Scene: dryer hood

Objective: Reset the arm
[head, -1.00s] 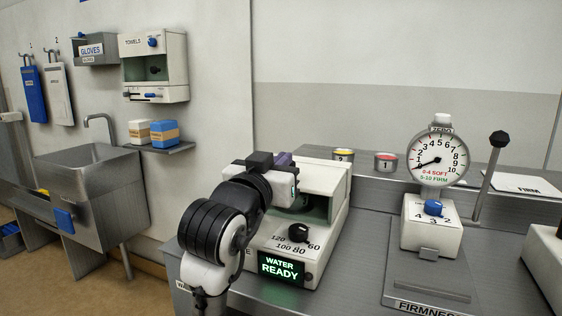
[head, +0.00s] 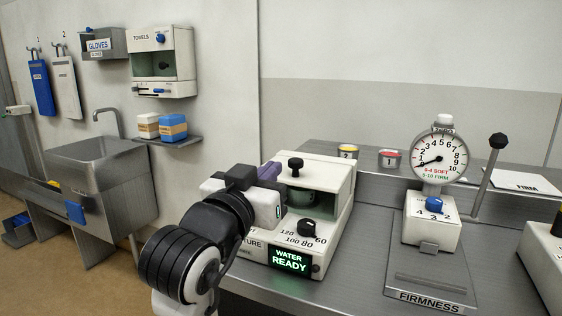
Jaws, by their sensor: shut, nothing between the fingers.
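My arm rises from the bottom, left of centre. My gripper (head: 268,173) is at its far end, in front of the left side of the white water machine (head: 325,172). The hand is seen from behind, with a dark block and a purple part at its far side. The fingertips are mostly hidden, and no object shows in them. The gripper is shut and empty. I cannot tell whether it touches the machine.
The machine has a black dial (head: 307,228) and a lit "WATER READY" display (head: 290,261). A FIRMNESS gauge (head: 439,160) and a lever (head: 488,175) stand right. A sink (head: 100,165) and towel dispenser (head: 163,62) are left. Two small tins are behind the machine.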

